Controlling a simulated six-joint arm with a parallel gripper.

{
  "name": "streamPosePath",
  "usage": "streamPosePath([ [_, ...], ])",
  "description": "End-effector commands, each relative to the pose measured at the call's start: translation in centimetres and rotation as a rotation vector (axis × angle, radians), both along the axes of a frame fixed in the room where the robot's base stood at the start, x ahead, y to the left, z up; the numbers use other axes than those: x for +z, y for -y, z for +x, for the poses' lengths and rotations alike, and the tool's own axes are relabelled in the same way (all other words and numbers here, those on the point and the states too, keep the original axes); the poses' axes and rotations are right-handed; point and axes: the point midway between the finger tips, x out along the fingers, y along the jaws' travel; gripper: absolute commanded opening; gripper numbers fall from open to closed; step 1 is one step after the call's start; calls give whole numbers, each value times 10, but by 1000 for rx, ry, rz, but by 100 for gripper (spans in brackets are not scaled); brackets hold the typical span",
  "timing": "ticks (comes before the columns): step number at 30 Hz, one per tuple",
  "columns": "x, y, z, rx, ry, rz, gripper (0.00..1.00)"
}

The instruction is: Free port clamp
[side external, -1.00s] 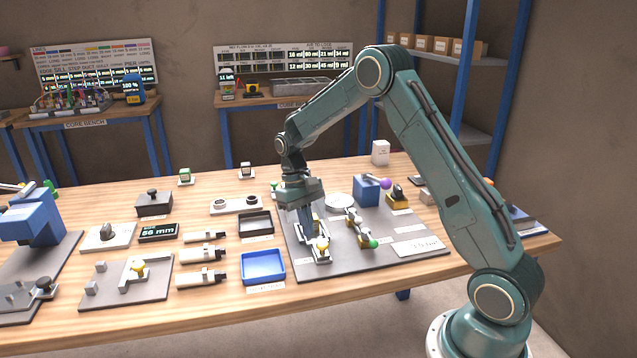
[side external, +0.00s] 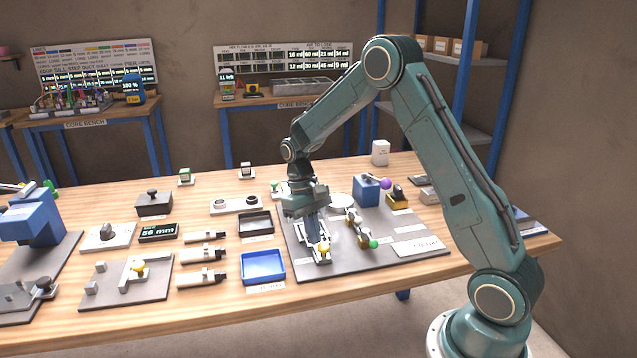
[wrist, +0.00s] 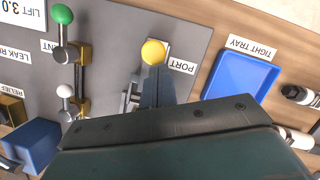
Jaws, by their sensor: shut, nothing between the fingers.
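The port clamp (side external: 321,256) is a small light metal clamp with a yellow ball knob, near the front left of the grey plate. In the wrist view its yellow knob (wrist: 153,52) stands beside the PORT label. My gripper (side external: 314,238) points down at the clamp, just behind the knob in the side view. The fingers (wrist: 152,88) are shut, with nothing between them, and their tips are close to the knob. I cannot tell whether they touch it. The fingers and the gripper body hide part of the clamp.
The blue tight tray (side external: 262,267) lies left of the clamp, with a dark tray (side external: 255,223) behind it. A green-knobbed valve (side external: 373,244) and a white-knobbed one (wrist: 65,91) stand close by.

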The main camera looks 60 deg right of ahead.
Motion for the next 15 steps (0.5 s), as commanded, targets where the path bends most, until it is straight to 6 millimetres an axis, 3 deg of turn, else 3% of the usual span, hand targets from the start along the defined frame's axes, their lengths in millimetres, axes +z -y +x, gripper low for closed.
streamPosePath([
  [15, -1, -8, -9, 1, -8, 3, 0],
])
